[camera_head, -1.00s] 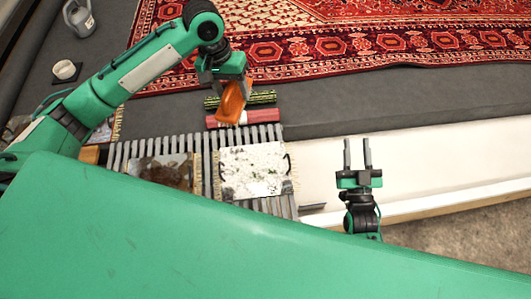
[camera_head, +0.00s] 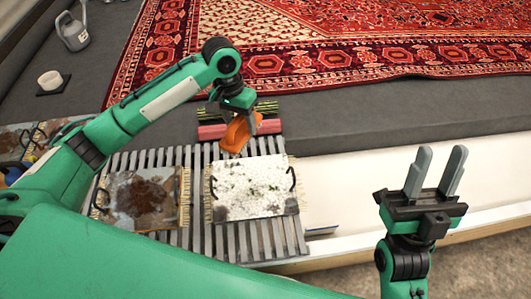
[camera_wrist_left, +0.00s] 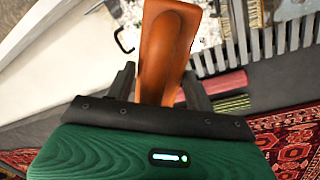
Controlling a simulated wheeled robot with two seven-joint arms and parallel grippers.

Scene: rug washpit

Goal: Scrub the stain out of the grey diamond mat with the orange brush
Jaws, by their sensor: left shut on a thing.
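My left gripper (camera_head: 238,110) is shut on the orange brush (camera_head: 236,136), which also fills the upper middle of the left wrist view (camera_wrist_left: 165,50). The brush hangs just above the far edge of a white, dark-speckled mat (camera_head: 250,188); I cannot tell if it touches. Left of that lies a greyish mat (camera_head: 115,205) with a large brown stain (camera_head: 145,198). I cannot make out a diamond pattern on either mat. My right gripper (camera_head: 438,170) is open and empty at the right, away from the mats.
Both mats lie on a grey slatted rack (camera_head: 195,240). Red and green rolls (camera_head: 212,131) lie behind it. A patterned red rug (camera_head: 340,60) covers the back floor. A white ledge (camera_head: 350,180) runs right. A watering can (camera_head: 73,32) and a white pot (camera_head: 50,80) stand left.

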